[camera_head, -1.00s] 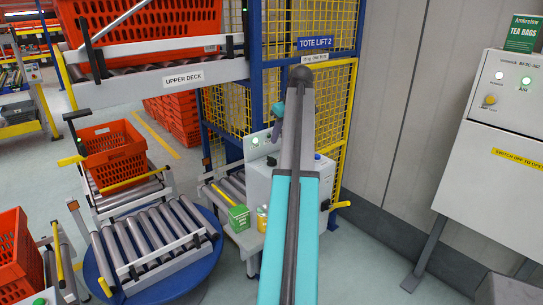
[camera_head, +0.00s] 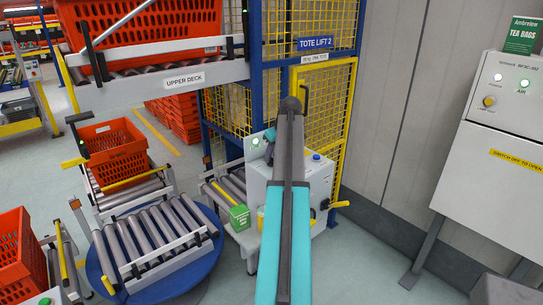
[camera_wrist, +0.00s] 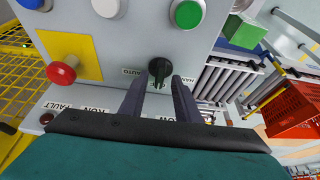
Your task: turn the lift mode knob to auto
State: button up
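The lift mode knob (camera_wrist: 160,70) is a black rotary knob on a grey panel (camera_wrist: 135,45) in the wrist view. AUTO is printed to its left and HAND to its right. Which label it points at is hard to tell. My gripper (camera_wrist: 158,77) is open, with its two dark fingers reaching toward the knob. The fingertips are on either side of it, with visible gaps; contact is not clear. In the head view, my arm covers part of the white control box (camera_head: 257,185), and the knob is hidden.
A red mushroom button (camera_wrist: 62,73) on a yellow plate and a green button (camera_wrist: 187,13) are near the knob. A green carton (camera_head: 239,217) stands beside the control box. Roller conveyors with orange totes (camera_head: 115,150) are at left, and a grey cabinet (camera_head: 490,150) at right.

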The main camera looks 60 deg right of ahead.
jog(key=shift+w+f, duration=0.1)
jog(key=shift+f, duration=0.15)
grip_shut()
jog(key=shift+a, duration=0.15)
